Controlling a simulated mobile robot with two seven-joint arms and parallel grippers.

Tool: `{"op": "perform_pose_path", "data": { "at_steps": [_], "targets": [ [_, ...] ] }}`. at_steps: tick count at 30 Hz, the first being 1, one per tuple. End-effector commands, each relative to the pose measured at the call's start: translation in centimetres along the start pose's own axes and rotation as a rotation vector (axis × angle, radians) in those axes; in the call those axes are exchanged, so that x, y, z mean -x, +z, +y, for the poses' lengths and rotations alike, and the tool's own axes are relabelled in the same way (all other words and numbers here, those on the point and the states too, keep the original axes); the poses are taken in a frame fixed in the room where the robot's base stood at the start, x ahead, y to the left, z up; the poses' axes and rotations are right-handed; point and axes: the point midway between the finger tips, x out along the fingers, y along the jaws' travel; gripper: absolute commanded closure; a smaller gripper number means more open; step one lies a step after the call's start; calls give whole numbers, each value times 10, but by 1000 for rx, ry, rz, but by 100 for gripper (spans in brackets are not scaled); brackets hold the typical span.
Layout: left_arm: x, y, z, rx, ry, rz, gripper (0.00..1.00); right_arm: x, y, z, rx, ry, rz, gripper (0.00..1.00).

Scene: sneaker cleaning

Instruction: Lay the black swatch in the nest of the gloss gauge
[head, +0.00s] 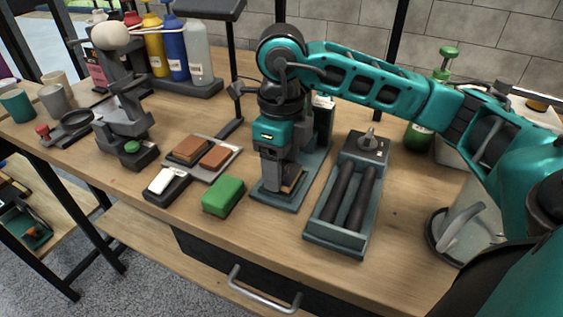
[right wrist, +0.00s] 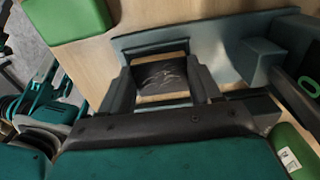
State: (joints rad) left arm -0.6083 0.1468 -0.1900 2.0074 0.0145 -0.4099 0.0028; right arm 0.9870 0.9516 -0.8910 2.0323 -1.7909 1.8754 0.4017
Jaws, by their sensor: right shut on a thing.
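My right gripper (head: 279,181) points down over the base plate of a grey-teal device (head: 272,198), which looks like the gloss gauge. In the right wrist view its fingers (right wrist: 164,84) are shut on a small dark piece with pale streaks, apparently the black swatch (right wrist: 160,74). A tan strip shows along the swatch's near edge. The swatch is low over the plate; I cannot tell whether it touches the nest, which the gripper mostly hides. The gauge's plate also shows in the right wrist view (right wrist: 225,35). My left gripper is not in view.
A green block (head: 223,196) and a white-topped brush or block (head: 166,184) lie left of the gauge. A tray with brown blocks (head: 234,152) is behind them. A roller unit (head: 318,231) stands close on the right. Bottles (head: 198,54) stand at the back left.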

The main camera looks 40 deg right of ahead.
Motion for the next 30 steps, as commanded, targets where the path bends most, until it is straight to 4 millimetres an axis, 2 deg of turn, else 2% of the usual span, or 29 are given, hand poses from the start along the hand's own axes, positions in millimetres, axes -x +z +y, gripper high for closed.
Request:
{"op": "perform_pose_path", "data": {
  "at_steps": [15, 30],
  "targets": [
    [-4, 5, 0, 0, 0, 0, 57, -6, 0, 0, 0, 0, 0, 66],
    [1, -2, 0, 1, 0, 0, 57, 6, 0, 0, 0, 0, 0, 66]
  ]
}}
